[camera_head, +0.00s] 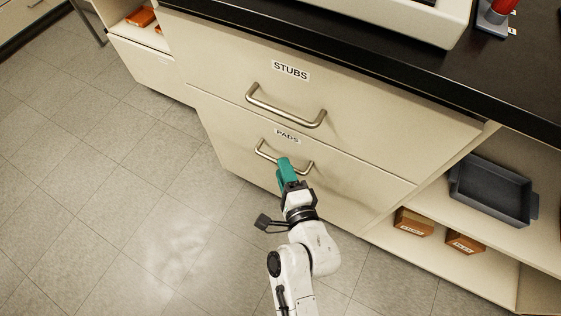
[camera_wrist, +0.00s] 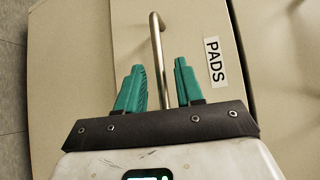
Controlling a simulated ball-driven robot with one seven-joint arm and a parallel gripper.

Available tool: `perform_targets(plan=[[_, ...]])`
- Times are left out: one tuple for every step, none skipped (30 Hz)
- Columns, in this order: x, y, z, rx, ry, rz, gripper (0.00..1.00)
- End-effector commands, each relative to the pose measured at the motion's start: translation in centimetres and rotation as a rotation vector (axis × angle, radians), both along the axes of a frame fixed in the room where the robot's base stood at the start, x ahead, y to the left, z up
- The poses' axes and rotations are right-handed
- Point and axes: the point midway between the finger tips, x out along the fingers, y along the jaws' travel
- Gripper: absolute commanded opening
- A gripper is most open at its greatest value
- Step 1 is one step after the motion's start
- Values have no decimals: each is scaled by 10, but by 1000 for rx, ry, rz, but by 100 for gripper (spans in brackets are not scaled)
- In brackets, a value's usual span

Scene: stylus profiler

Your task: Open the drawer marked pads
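The drawer marked PADS (camera_head: 235,140) is the lower cream drawer in the head view, below the STUBS drawer, and looks shut. Its metal bar handle (camera_head: 263,153) runs across its front under the PADS label (camera_head: 287,135). My gripper (camera_head: 284,162) is at the handle, hiding its middle part. In the wrist view the two teal fingers (camera_wrist: 160,78) are apart, and the handle (camera_wrist: 157,40) passes between them with a gap on both sides. The PADS label (camera_wrist: 214,61) shows to the right of the fingers.
The STUBS drawer (camera_head: 225,70) above also looks shut, its handle (camera_head: 285,112) sticking out. Open shelves at right hold a dark tray (camera_head: 492,190) and small brown boxes (camera_head: 414,222). A black worktop edge overhangs the drawers. The tiled floor (camera_head: 110,200) at left is clear.

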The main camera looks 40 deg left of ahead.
Motion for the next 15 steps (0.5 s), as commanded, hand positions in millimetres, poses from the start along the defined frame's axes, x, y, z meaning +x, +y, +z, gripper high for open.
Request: perform_targets(plan=[[4,8,-2,1,-1,1,36],[6,12,-3,1,0,1,36],[9,16,-4,1,0,1,36],[11,18,-4,1,0,1,36],[12,21,-5,1,-1,0,36],[14,23,-5,1,-1,0,36],[15,25,-5,0,0,0,36],[16,26,-5,0,0,0,36],[17,27,-5,-1,1,0,36],[17,28,-5,-1,1,0,36],[17,29,-5,-1,0,0,36],[18,29,-5,-1,0,0,36],[18,29,-5,-1,0,0,36],[18,29,-5,-1,0,0,36],[18,29,-5,-1,0,0,36]])
